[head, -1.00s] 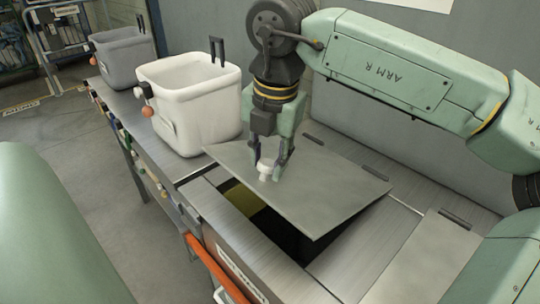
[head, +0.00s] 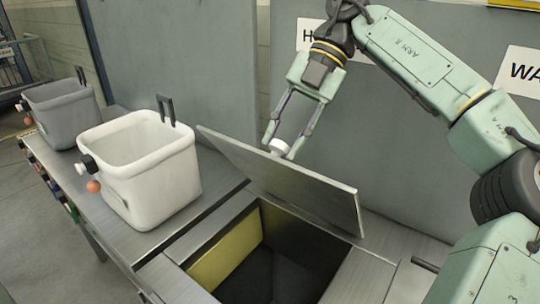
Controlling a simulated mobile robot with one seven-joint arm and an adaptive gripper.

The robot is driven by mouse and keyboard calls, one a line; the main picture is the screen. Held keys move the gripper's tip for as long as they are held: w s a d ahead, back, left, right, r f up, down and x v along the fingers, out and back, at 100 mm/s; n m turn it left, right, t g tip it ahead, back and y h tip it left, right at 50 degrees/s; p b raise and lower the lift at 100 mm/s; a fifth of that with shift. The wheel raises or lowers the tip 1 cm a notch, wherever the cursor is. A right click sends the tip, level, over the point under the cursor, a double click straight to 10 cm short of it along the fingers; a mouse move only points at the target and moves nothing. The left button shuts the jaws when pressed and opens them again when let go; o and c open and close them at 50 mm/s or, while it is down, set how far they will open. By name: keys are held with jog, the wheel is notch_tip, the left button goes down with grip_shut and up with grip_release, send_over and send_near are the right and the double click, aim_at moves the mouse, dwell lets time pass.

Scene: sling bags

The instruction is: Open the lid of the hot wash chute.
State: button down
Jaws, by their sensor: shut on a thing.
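The metal lid (head: 300,184) of the chute is tilted up steeply, its front edge well above the counter. Below it the square chute opening (head: 270,262) shows dark inside, with a yellow inner wall on the left. My gripper (head: 281,147) is shut on the white knob (head: 281,146) on the lid's face, near its upper edge. A wall sign (head: 311,36) behind my wrist shows only its first letter, "H"; the rest is hidden by my arm.
A white bin (head: 140,175) stands on the counter left of the opening, with a grey bin (head: 62,115) farther left. A second wall sign (head: 525,71) starting "WA" is at the right. The grey wall (head: 400,130) rises close behind the lid.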

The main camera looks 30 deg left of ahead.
jog(key=shift+w+d+r+g, duration=0.1)
jog(key=shift+w+r+g, duration=0.15)
jog(key=shift+w, duration=0.35)
jog(key=shift+w+r+g, duration=0.2)
jog(key=shift+w+g, duration=0.05)
jog(key=shift+w, duration=0.35)
jog(key=c, duration=1.2)
grip_release()
